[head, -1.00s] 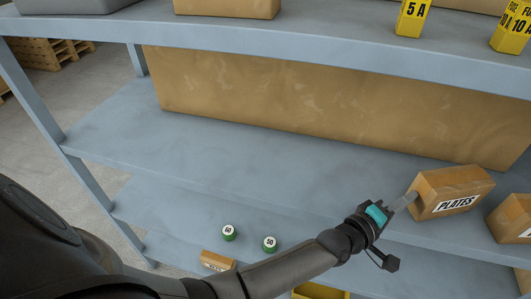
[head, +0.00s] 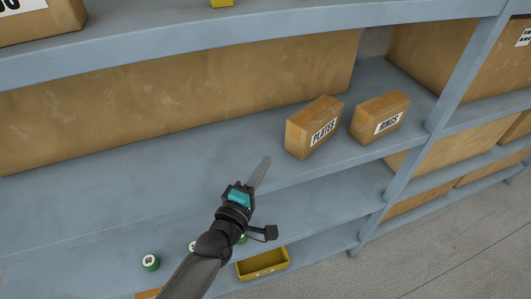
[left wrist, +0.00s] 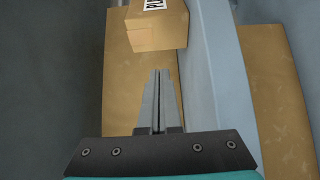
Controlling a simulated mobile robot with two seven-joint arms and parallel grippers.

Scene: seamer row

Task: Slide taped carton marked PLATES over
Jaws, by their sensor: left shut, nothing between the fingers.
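The taped carton marked PLATES (head: 314,128) stands on the middle shelf (head: 110,205), to the left of a carton marked RINGS (head: 380,118). My left gripper (head: 265,162) is shut and empty, its fingers pointing up and right towards the PLATES carton with a gap between them. In the left wrist view the shut fingers (left wrist: 158,75) point at a carton (left wrist: 157,28) with part of a white label, and a gap shows ahead of the tips. My right gripper is not in view.
A long brown box (head: 190,100) lines the back of the shelf. A shelf upright (head: 425,140) stands right of the RINGS carton. The shelf left of my gripper is clear.

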